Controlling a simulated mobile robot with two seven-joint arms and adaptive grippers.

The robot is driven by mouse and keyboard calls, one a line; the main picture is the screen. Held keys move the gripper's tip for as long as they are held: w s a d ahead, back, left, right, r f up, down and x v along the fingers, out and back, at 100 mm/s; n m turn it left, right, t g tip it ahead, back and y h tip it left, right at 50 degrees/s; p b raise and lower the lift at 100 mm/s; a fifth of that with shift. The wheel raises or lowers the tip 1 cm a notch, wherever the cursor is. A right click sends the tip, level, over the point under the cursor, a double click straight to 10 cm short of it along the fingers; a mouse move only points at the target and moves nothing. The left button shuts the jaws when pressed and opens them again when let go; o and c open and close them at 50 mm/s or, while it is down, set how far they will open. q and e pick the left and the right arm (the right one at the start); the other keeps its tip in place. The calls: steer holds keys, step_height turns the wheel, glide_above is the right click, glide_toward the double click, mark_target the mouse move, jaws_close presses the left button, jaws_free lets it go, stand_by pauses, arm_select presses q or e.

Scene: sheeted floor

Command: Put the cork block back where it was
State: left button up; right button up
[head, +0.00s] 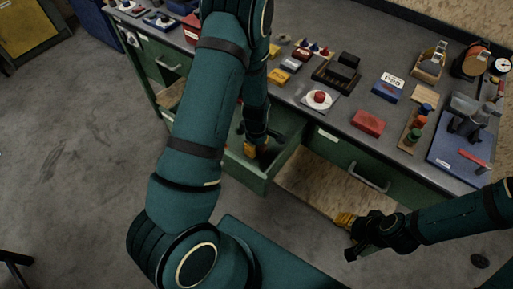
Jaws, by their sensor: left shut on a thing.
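My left gripper (255,149) reaches down into the open green drawer (245,174) below the bench top. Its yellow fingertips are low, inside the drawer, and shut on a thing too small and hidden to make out. I cannot clearly pick out the cork block; it may be what the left fingers hold. A flat tan piece (424,95) lies on the bench top at the right, and I cannot tell its material. My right gripper (345,222) is in front of the bench, over the lower wooden shelf, apart from the bench items. I cannot tell whether it is open.
The dark bench top (340,122) carries a red box (368,123), a blue box (387,92), a black tray, a white plate with a red knob (319,97), and a blue mat (447,165) with tools. A second drawer (370,180) is to the right.

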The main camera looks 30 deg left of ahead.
arm_select(q)
steer(key=shift+f, duration=0.3)
steer(key=shift+f, duration=0.2)
steer(key=o, duration=1.2)
steer(key=shift+c, duration=0.2)
steer(key=shift+r, duration=0.2)
step_height(320, 180, up, 10)
steer(key=p, duration=0.3)
steer(key=shift+r, duration=1)
